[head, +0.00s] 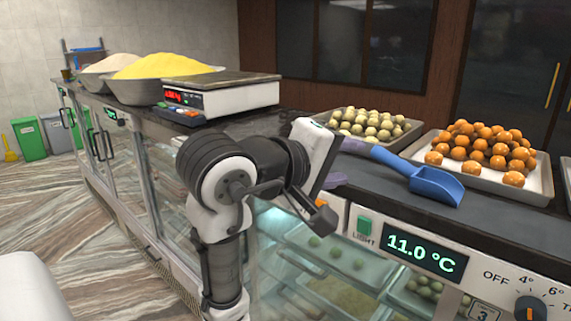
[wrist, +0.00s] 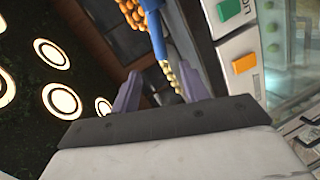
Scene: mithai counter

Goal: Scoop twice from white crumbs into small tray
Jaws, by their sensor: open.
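The white crumbs (head: 115,62) form a pale mound in a wide metal bowl at the far left of the counter. A blue scoop (head: 437,186) lies on the dark counter in front of the sweets trays; it also shows in the wrist view (wrist: 154,28). My gripper (head: 377,174) is open beside the scoop. In the wrist view the scoop's handle end appears between the two purple fingers (wrist: 158,88), with gaps on both sides. One finger partly hides the handle in the head view. I cannot identify the small tray for certain.
A bowl of yellow crumbs (head: 160,67) stands before the white one. A scale (head: 222,97) with a flat top stands nearer me. Trays of pale balls (head: 370,127) and orange balls (head: 483,150) are at the right. The glass-fronted counter (head: 150,190) runs below.

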